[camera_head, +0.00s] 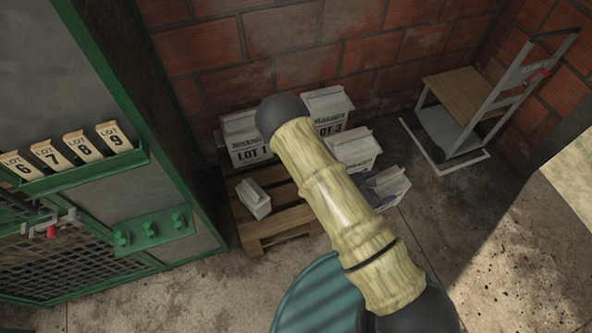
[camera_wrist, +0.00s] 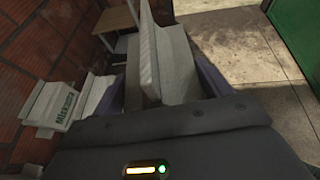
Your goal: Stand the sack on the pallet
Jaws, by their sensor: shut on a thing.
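My gripper (camera_wrist: 165,88) is shut on a grey-white sack (camera_wrist: 178,62), with a purple finger on each side of it in the wrist view. In the head view the held sack (camera_head: 392,187) shows beyond my arm, at the right end of the pallet, and looks a little tilted. My gripper (camera_head: 376,184) is mostly hidden there by my arm. The wooden pallet (camera_head: 280,222) lies against the brick wall, partly covered by my arm. Whether the held sack touches the pallet or floor cannot be told.
On the pallet stand the LOT 1 sack (camera_head: 246,140), the LOT 3 sack (camera_head: 327,108) and another sack (camera_head: 355,149). A smaller pale block (camera_head: 253,198) lies at its front left. A hand truck (camera_head: 487,107) stands at the right. A green-framed cage (camera_head: 110,190) is at the left.

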